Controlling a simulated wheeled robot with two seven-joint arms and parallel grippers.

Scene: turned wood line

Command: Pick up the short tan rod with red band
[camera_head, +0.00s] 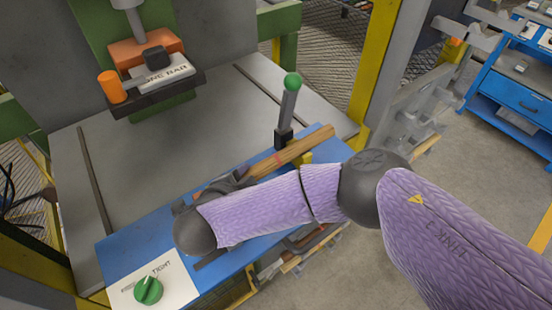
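A tan wooden rod with a red band (279,160) lies slanted over the blue bench top, with its upper right end beside a yellow block (306,158). Other wood seems to lie along it, so I cannot tell how many rods there are or which is short. My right arm, in a lilac sleeve, crosses in front from the right. Dark parts of my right gripper (237,182) show behind the forearm, near the lower left end of the wood. Its fingertips are mostly hidden, so I cannot tell if it holds anything. My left gripper is out of view.
A green-knobbed lever (289,98) stands just behind the rod. A machine with an orange and black clamp (146,55) is at the upper left. A green dial (148,290) sits at the bench's front left. The grey machine table (160,150) behind is largely clear.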

